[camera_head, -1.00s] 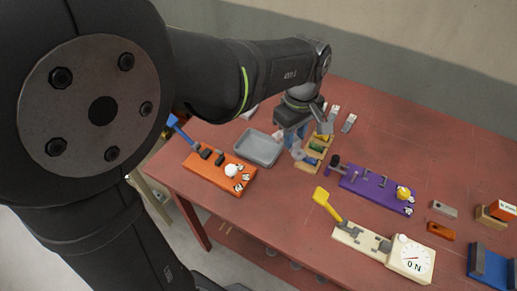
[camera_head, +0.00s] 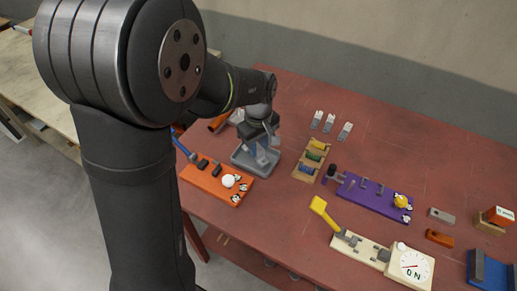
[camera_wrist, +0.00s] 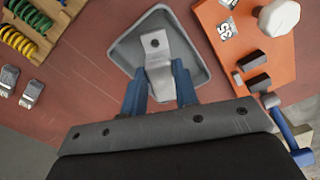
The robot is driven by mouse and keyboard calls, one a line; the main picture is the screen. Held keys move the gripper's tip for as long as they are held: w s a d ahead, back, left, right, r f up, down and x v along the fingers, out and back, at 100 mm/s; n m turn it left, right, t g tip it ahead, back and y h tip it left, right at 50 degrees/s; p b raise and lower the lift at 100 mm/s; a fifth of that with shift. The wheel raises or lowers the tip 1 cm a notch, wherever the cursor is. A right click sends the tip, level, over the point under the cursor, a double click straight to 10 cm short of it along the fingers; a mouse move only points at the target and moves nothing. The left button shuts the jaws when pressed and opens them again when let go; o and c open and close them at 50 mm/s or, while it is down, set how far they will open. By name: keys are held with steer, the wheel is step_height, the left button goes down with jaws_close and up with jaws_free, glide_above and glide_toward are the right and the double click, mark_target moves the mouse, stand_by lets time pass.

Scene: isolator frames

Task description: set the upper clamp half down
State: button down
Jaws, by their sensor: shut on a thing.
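The upper clamp half (camera_wrist: 157,62) is a bent grey metal piece with a hole near its far end. My gripper (camera_wrist: 160,86) is shut on it, with a blue finger on either side. In the wrist view the piece shows over the grey tray (camera_wrist: 124,52). In the head view my gripper (camera_head: 262,157) is down at the grey tray (camera_head: 238,162), and the held piece is hard to make out there. I cannot tell whether the piece touches the tray floor.
An orange fixture (camera_head: 208,187) with a blue handle stands close in front of the tray. A wooden rack (camera_head: 299,173) of coloured springs is to the right, with several small grey clamps behind it. A purple fixture (camera_head: 359,193) stands farther right. Bare red table lies between.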

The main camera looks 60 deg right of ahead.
mark_target(259, 149)
steer(key=shift+f, duration=0.9)
steer(key=c, duration=1.1)
jaws_free()
steer(key=shift+f, duration=0.15)
step_height(259, 149, up, 12)
steer(key=shift+r, duration=0.15)
steer(key=shift+f, duration=4.35)
